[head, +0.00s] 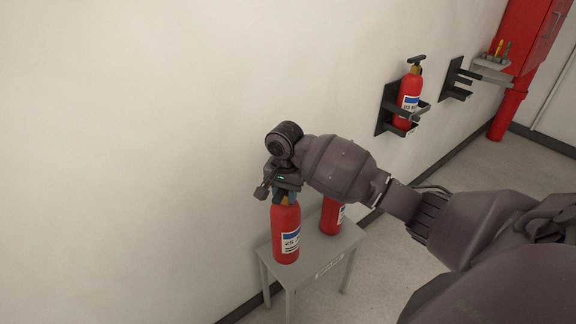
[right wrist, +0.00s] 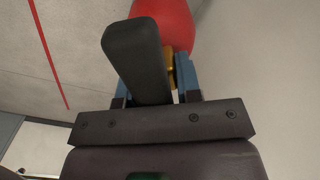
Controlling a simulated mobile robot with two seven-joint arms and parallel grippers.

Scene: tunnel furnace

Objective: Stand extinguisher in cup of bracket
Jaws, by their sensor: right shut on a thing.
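My right gripper (head: 285,196) is shut on the neck of a red extinguisher (head: 286,236) with a white and blue label. The extinguisher is upright over the left part of a small grey table; I cannot tell whether its base touches the top. In the right wrist view, the blue finger pads (right wrist: 157,82) flank its brass valve, with the black handle (right wrist: 138,55) between them and the red body (right wrist: 168,18) beyond. An empty dark bracket (head: 457,82) is on the wall at the upper right. My left gripper is not in view.
A second extinguisher (head: 331,216) stands on the grey table (head: 325,258), partly behind my arm. Another bracket (head: 384,108) on the wall holds a third extinguisher (head: 409,97). Farther right are a small shelf (head: 490,66) with tools and a red cabinet (head: 533,36). Floor lies clear below the brackets.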

